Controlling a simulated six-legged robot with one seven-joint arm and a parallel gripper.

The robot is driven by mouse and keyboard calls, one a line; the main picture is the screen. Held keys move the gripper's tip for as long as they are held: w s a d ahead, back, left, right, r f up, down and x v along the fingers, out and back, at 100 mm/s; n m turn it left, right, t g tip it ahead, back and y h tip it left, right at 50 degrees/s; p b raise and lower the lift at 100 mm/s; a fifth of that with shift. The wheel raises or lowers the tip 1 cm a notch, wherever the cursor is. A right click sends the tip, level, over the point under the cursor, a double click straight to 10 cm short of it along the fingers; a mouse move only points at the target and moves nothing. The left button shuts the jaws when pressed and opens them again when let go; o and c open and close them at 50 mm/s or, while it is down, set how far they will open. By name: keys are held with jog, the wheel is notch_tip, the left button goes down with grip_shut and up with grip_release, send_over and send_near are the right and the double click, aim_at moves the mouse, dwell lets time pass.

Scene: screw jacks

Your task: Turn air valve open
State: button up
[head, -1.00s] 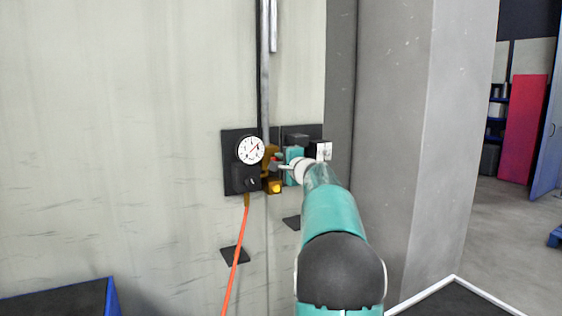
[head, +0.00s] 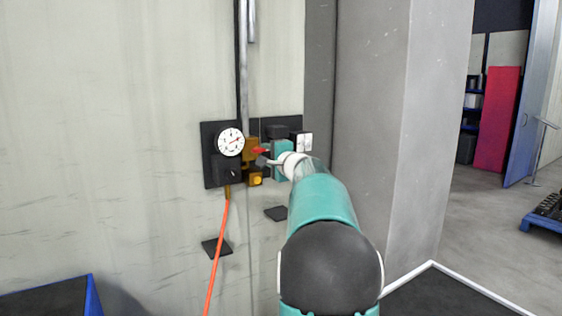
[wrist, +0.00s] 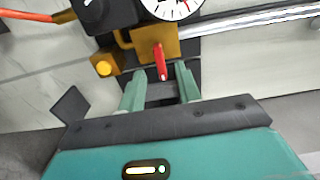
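The air valve is a brass body (head: 251,150) on a dark wall panel, with a red lever (head: 261,151). In the wrist view the brass valve (wrist: 155,42) is just ahead, and its red lever (wrist: 161,62) points down toward my gripper (wrist: 160,78). The lever's end shows between the two green fingertips, with a gap visible on each side. My gripper is open and holds nothing. In the head view my gripper (head: 268,160) is small and close to the lever; my arm hides part of it.
A round white gauge (head: 230,142) and black regulator (head: 227,170) sit left of the valve. A yellow knob (head: 256,181) is below it. An orange hose (head: 217,255) hangs down. A grey pillar (head: 365,130) stands close on the right.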

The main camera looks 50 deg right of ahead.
jog(key=v, duration=0.9)
jog(key=a+f+n+g+y, duration=0.2)
jog(key=a+f+n+y, duration=0.15)
jog(key=a, duration=0.75)
jog(key=a+f+n+g+y, duration=0.15)
jog(key=a+n, duration=0.25)
jog(key=a, duration=0.6)
jog(key=a+f+n+g+y, duration=0.2)
jog(key=a+f+n+y, duration=0.1)
jog(key=a, duration=0.8)
jog(key=s+a+f+n+g, duration=0.4)
jog(key=s+a+f+n, duration=0.3)
jog(key=a, duration=0.5)
jog(key=s+a+f+n+g+h, duration=0.2)
jog(key=s+f, duration=0.6)
jog(key=s, duration=0.4)
jog(key=shift+a+n, duration=0.5)
jog(key=shift+n, duration=0.45)
